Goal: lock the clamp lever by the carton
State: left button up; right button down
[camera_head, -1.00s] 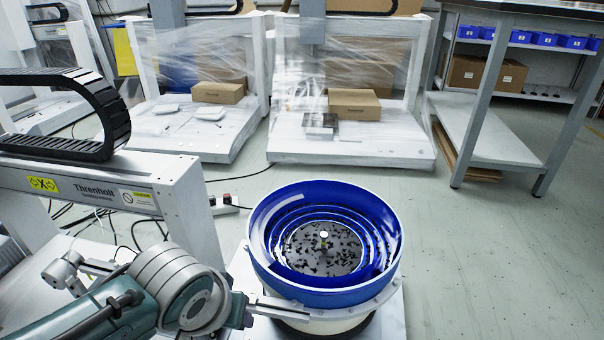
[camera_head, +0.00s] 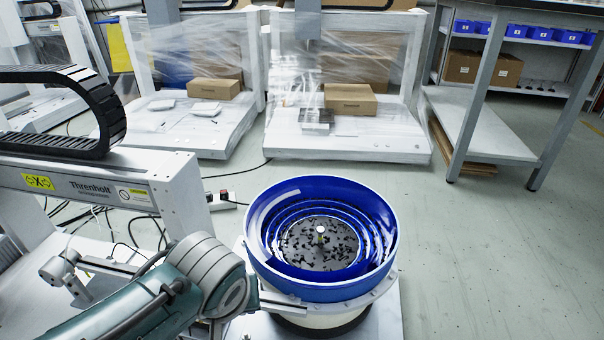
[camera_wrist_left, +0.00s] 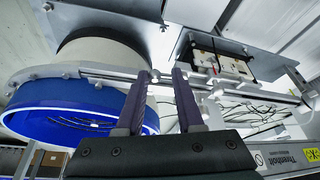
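I cannot make out a clamp lever for certain in any view. One brown carton (camera_head: 350,99) sits on a white machine base at the back middle, and another carton (camera_head: 215,88) sits on the base to its left. My left arm comes in from the lower left, beside the blue bowl feeder (camera_head: 388,270); its fingers are hidden in the head view. In the left wrist view my left gripper (camera_wrist_left: 163,75) shows two dark fingers standing apart with nothing held. They are near a metal rail (camera_wrist_left: 110,76), with the feeder to their left. My right gripper is not in view.
The Threnholt gantry beam (camera_head: 160,190) with a black cable chain stands at the left. A grey workbench (camera_head: 470,125) stands at the back right. Loose cables and a power strip (camera_head: 220,200) lie on the floor. The floor right of the feeder is clear.

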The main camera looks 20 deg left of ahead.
pick_arm(q)
jog(key=o, duration=0.5)
jog(key=p+v, duration=0.8)
jog(key=v, duration=0.1)
jog(key=shift+s+r, duration=0.1)
jog(key=shift+r, duration=0.3)
jog(key=shift+p, duration=0.3)
